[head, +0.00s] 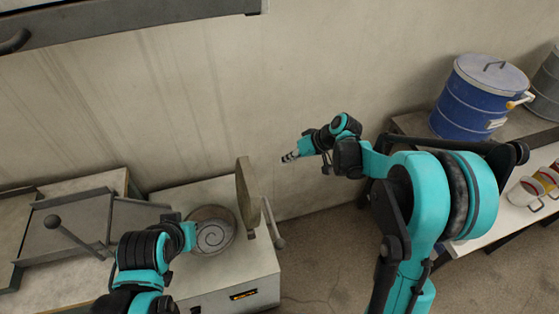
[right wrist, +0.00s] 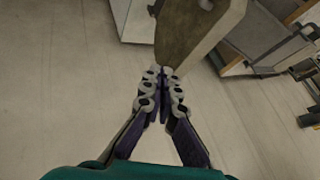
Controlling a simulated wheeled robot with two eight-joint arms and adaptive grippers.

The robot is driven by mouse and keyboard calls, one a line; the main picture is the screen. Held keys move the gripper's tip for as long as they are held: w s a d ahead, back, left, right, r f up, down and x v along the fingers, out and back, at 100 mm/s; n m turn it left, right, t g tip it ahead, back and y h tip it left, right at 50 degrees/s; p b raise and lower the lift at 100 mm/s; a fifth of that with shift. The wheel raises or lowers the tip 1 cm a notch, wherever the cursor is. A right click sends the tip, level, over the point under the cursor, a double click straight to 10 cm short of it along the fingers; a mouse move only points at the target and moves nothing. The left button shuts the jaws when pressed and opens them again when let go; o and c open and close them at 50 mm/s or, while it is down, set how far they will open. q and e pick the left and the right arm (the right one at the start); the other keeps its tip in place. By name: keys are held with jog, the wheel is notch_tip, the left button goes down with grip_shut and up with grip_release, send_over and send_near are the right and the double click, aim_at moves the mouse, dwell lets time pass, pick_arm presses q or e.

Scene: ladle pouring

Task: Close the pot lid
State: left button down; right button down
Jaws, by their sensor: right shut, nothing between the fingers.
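The pot lid (head: 246,192) is a round, brownish-grey disc standing nearly upright on edge at the right side of the pot (head: 212,231). The pot's open round top shows a spiral pattern inside and is set in a light box-shaped unit. My right gripper (head: 289,157) is shut and empty, in the air to the right of the lid and apart from it in the head view. In the right wrist view its fingertips (right wrist: 163,72) meet just below the lid (right wrist: 192,30). My left gripper (head: 180,222) is at the pot's left side; its fingers are not clear.
A metal bar (head: 272,224) stands beside the lid. A grey tray-like fixture with a knobbed lever (head: 55,222) is at the left. A blue lidded container (head: 478,98) and several cups (head: 528,190) are on the right table. Floor between the units is clear.

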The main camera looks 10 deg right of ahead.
jog(key=w+a+f+b, duration=0.1)
jog(key=a+f+b, duration=0.1)
jog(key=a+f, duration=0.3)
jog(key=a, duration=0.3)
jog(key=shift+w+a+f+b, duration=0.25)
jog(key=shift+w+f+b, duration=0.05)
jog(key=shift+w+b, duration=0.1)
